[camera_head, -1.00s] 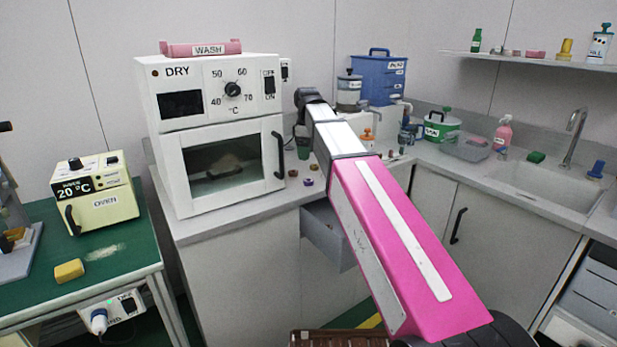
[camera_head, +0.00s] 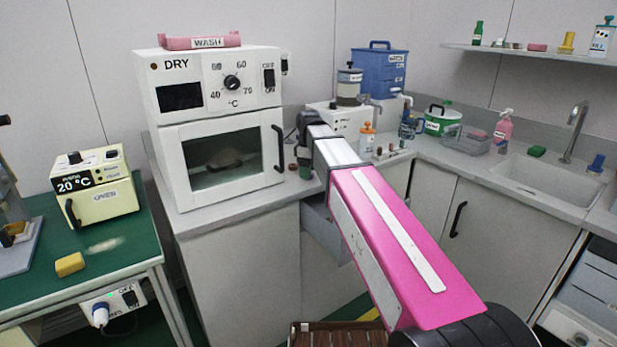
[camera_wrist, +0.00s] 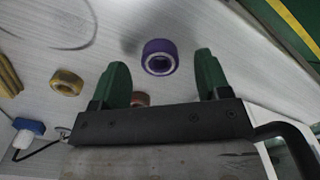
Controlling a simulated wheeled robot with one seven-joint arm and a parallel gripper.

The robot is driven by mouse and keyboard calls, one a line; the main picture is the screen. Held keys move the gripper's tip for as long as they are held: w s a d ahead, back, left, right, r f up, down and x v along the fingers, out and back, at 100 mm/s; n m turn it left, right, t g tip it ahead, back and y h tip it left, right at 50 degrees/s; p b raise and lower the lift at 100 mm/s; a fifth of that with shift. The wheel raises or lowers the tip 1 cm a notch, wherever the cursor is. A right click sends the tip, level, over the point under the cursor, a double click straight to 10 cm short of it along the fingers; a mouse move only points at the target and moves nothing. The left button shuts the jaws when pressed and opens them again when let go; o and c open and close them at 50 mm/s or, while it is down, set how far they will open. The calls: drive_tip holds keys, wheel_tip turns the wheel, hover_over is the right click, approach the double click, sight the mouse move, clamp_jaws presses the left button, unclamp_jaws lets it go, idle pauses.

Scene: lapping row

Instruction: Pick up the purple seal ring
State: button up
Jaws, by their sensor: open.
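The purple seal ring (camera_wrist: 159,57) lies on the pale countertop in the wrist view, dark purple outside with a lighter inner rim. My gripper (camera_wrist: 160,75) has two green fingers, spread apart and empty. The ring shows between and slightly beyond the fingertips in the picture; I cannot tell the height gap. In the head view my gripper (camera_head: 304,162) is partly seen beside the white dryer, and my arm hides the purple ring.
A yellow-brown ring (camera_wrist: 66,82) lies left of the fingers, and a reddish-brown ring (camera_wrist: 140,99) shows partly behind the gripper body. The white dryer (camera_head: 222,125) stands left of my arm. The counter edge borders the green floor (camera_wrist: 285,35).

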drive_tip(key=shift+f, duration=0.6)
drive_tip(key=c, duration=1)
drive_tip(key=shift+r, duration=0.1)
